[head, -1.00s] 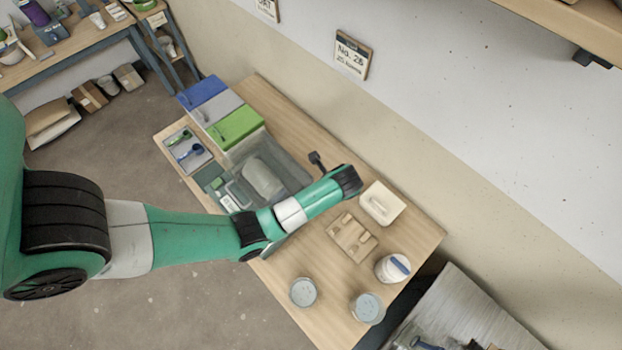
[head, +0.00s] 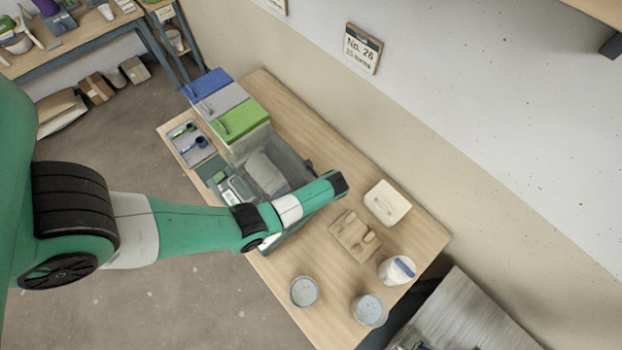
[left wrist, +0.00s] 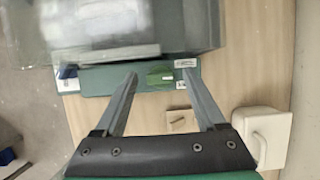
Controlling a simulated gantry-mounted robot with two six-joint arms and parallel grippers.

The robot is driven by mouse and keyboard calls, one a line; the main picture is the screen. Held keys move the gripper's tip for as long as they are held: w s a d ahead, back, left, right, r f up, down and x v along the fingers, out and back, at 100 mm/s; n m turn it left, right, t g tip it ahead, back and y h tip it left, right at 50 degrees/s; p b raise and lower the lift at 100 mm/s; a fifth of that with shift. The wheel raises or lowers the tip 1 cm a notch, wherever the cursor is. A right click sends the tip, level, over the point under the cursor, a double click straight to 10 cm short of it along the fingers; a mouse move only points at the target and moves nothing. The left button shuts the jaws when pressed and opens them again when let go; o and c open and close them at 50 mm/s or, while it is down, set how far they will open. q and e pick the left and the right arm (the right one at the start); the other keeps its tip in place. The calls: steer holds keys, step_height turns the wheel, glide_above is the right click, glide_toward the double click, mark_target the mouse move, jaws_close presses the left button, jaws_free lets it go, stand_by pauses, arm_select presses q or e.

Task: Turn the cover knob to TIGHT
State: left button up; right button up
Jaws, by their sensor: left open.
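The clear cover (head: 288,157) stands over a grey block on the table in the head view, partly behind my left arm. In the left wrist view the cover (left wrist: 110,25) fills the top, with a green strip (left wrist: 110,80) below it. A small green piece (left wrist: 160,78), possibly the knob, lies on this strip beside small white labels I cannot read. My left gripper (left wrist: 160,76) is open, its fingertips on either side of the green piece in the picture; contact is unclear. In the head view this gripper is mostly hidden by its arm. My right gripper is not in view.
Blue, grey and green boxes (head: 243,122) and a tray with scoops (head: 197,155) stand at the far left. A wooden block (head: 354,240), a white lidded box (head: 387,203) and several buckets (head: 369,311) stand at the right. The wall runs along the table's back.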

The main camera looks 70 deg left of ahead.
arm_select(q)
jaws_close()
stand_by(0.3)
